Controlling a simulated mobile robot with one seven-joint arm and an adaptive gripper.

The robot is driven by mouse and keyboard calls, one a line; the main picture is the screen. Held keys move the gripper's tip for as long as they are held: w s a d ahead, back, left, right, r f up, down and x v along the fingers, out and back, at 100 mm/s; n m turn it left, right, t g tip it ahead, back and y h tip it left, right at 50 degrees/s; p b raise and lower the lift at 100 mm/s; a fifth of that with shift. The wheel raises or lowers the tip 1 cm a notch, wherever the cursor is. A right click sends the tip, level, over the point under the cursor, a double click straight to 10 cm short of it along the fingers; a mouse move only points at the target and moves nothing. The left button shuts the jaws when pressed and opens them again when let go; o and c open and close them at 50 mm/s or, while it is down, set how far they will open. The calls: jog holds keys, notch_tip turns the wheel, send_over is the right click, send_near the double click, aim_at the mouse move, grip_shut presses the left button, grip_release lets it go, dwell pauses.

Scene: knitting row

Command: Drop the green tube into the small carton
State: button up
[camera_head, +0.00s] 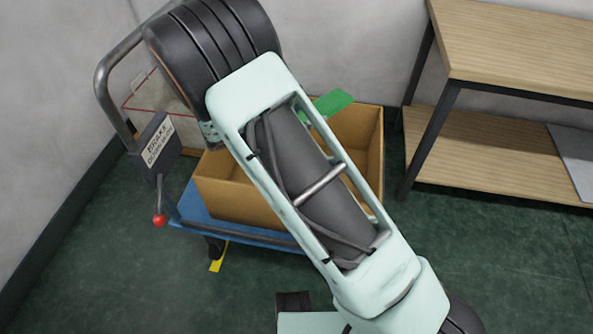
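The small carton (240,197) is an open brown cardboard box on a blue cart. My arm crosses in front of it and hides its middle. A green piece (330,104), likely the green tube, shows just right of my arm at the carton's back rim. Its left end is hidden behind my arm. I cannot tell whether it is held above the carton or rests on it. My gripper is hidden behind my arm, so its fingers do not show. The visible right part of the carton's inside looks empty.
The blue cart (190,207) has a grey tube handle (103,85), a brake sign (157,146) and a lever with a red knob (159,221). A pale, red-edged container (150,97) stands behind. A wooden shelf table (510,48) stands at right.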

jog(key=shift+f, duration=0.15)
jog(key=o, duration=1)
jog(key=v, duration=1.2)
